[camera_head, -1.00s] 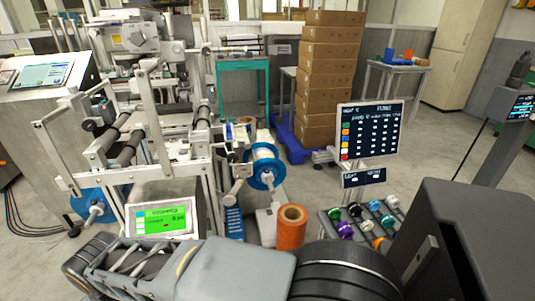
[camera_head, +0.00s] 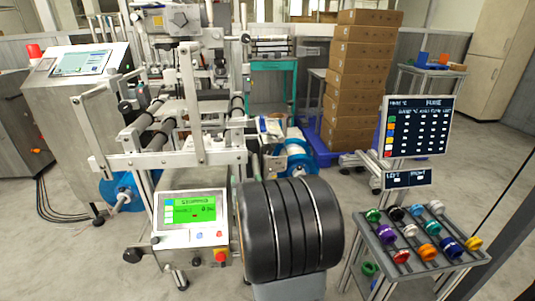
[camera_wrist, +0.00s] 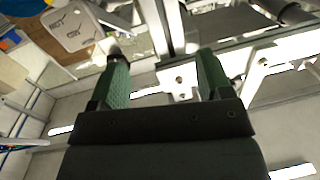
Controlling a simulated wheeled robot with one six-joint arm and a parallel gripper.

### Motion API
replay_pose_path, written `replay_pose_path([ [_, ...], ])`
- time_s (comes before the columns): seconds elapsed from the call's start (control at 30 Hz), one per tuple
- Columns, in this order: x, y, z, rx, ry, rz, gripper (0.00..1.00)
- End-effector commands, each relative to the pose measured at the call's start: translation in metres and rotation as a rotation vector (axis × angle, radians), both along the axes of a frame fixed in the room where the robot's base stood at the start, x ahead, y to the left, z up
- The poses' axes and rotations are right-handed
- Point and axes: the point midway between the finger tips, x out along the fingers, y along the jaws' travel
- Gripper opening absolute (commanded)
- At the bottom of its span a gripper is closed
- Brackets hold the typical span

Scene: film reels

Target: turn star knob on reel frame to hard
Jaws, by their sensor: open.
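The metal reel frame (camera_head: 187,90) stands left of centre in the head view, with posts, bars and dark rollers. A blue-rimmed reel (camera_head: 297,147) shows at its right side, partly hidden by my arm. Another blue reel (camera_head: 108,186) is low on its left. A pale metal plate with holes (camera_wrist: 178,83) and frame bars show beyond the fingers. My gripper is hidden in the head view.
A rack of coloured spools (camera_head: 362,232) and a dark display board (camera_head: 417,126) are at right. Stacked boxes (camera_head: 362,80) stand behind. A console (camera_head: 75,100) is at left.

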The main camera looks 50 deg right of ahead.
Motion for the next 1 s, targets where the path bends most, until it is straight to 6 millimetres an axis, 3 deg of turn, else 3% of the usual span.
replay_pose_path([
  [0.03, -0.008, -0.015, -0.006, -0.032, -0.056, -0.036, 0.72],
  [0.2, -0.033, -0.044, 0.000, -0.140, -0.223, -0.110, 0.72],
  [0.43, -0.049, -0.059, 0.007, -0.215, -0.323, -0.150, 0.72],
  [0.57, -0.041, -0.068, 0.013, -0.226, -0.336, -0.153, 0.72],
  [1.0, 0.015, -0.119, 0.044, -0.225, -0.336, -0.151, 0.72],
])
